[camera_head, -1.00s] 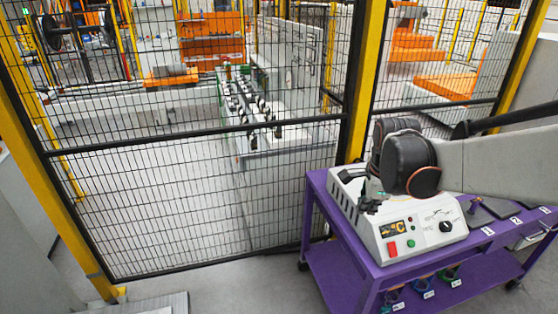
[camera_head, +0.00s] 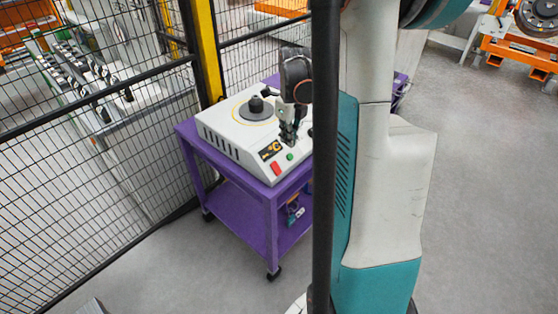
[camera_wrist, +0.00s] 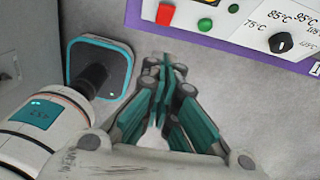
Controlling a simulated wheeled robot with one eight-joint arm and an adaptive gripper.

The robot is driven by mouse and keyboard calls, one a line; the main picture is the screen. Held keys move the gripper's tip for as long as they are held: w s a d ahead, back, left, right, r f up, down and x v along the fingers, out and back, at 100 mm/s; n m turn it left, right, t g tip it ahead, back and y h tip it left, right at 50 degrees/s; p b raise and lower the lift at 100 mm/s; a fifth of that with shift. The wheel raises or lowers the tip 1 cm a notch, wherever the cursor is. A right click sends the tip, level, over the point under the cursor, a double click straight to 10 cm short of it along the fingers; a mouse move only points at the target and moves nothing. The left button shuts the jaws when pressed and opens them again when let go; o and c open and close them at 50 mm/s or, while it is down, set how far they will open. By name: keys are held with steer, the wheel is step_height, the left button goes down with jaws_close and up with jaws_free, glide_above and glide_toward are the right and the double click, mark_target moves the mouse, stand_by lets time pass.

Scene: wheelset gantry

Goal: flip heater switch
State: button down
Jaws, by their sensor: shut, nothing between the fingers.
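The heater (camera_head: 222,130) is a white box with a round dark-centred plate on top and a sloped front panel. In the wrist view the red switch (camera_wrist: 165,14) and black knob (camera_wrist: 281,43) show at the top. My gripper (camera_wrist: 165,62) is shut and empty, with its tips below the red switch in that picture. In the head view my gripper (camera_head: 288,138) appears in front of the panel's right part, hiding the knob; I cannot tell its distance.
The heater stands on a purple cart (camera_head: 235,200) with a lower shelf. A black mesh fence (camera_head: 90,150) and yellow post (camera_head: 208,50) stand close on the left. My own arm covers the picture's middle right. Grey floor is open at right.

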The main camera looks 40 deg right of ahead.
steer(key=b, duration=0.3)
glide_toward(277, 168)
steer(key=s+f, duration=0.3)
steer(key=s, duration=0.1)
steer(key=w+f+b, duration=0.1)
steer(key=w+f, duration=0.1)
steer(key=w, duration=0.1)
steer(key=shift+f+b, duration=0.25)
steer(key=shift+b, duration=0.05)
steer(key=shift+w, duration=0.1)
steer(key=shift+w+f, duration=0.25)
steer(key=shift+w, duration=0.4)
steer(key=shift+s, duration=0.15)
